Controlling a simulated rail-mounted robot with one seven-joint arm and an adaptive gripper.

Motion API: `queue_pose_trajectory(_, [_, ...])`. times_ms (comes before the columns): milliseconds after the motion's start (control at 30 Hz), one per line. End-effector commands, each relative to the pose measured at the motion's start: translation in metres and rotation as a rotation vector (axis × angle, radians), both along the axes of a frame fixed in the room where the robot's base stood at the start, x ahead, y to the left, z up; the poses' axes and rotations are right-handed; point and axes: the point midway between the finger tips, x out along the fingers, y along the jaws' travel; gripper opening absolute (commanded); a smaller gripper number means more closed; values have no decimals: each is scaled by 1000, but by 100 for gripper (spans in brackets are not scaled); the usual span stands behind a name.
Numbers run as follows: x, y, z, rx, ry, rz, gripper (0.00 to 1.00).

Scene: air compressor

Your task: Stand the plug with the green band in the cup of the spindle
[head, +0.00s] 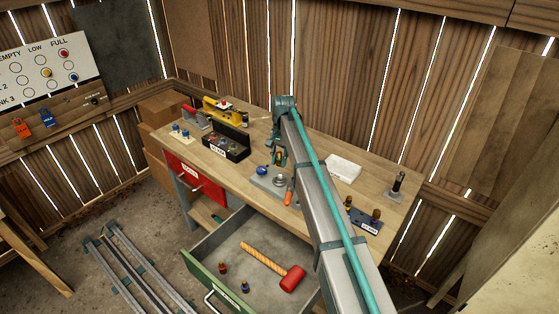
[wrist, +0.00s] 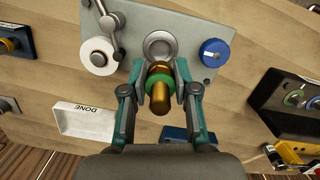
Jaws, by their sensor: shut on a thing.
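In the wrist view, my gripper (wrist: 160,88) is shut on the brass plug with the green band (wrist: 159,84), one finger on each side of it. The spindle's round metal cup (wrist: 160,46) lies just beyond the plug's far end and looks empty where visible. The plug's end overlaps the cup's near rim in the picture; I cannot tell whether they touch. In the head view, my gripper (head: 279,160) is above the grey spindle plate (head: 265,188) on the bench. The cup (head: 280,181) shows below it. The plug is too small to make out clearly there.
The plate carries a blue knob (wrist: 216,52), a white disc (wrist: 98,54) and a metal lever (wrist: 108,22). A white DONE tray (wrist: 84,119) lies nearby. A black box (head: 226,140) stands left on the bench. The open drawer (head: 222,250) below holds a mallet (head: 291,279).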

Motion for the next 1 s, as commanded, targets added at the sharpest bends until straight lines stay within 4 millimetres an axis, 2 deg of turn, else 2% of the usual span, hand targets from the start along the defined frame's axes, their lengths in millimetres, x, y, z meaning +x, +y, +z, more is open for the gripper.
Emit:
queue_pose_trajectory(267, [0,0,-5,0,0,0,0])
queue_pose_trajectory(800, [0,0,-47,0,0,0,0])
queue_pose_trajectory(1000, [0,0,-56,0,-1,0,0])
